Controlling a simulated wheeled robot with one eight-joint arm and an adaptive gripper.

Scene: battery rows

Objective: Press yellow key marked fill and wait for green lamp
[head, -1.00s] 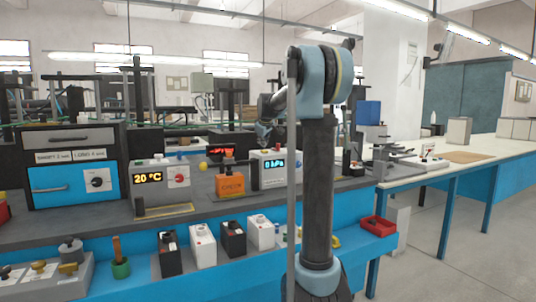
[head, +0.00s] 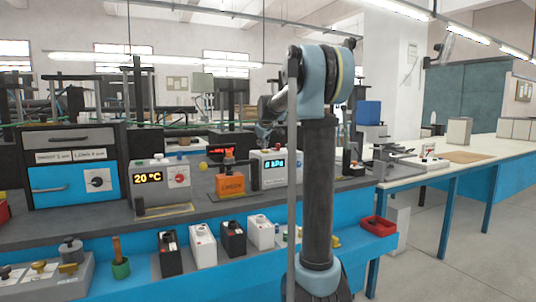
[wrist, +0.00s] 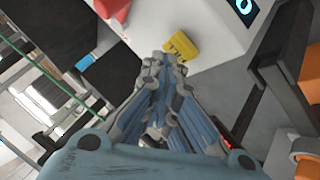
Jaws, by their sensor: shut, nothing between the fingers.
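The yellow key (wrist: 181,45) is on a white surface in the wrist view, with dark lettering seen at an angle. My gripper (wrist: 160,62) is shut and empty. Its fingertips are just beside the key's lower left in that view; I cannot tell whether they touch it. In the head view a white unit (head: 266,181) with a cyan kPa display (head: 274,163) stands on the bench, and my gripper (head: 263,138) is above its upper left. The key is not distinguishable in the head view. I see no lit green lamp.
An orange box (head: 230,184) stands left of the white unit, and a grey unit reading 20 °C (head: 160,190) is further left. In the wrist view a dark bracket (wrist: 283,78) is to the right. Several battery-like boxes line the blue front ledge.

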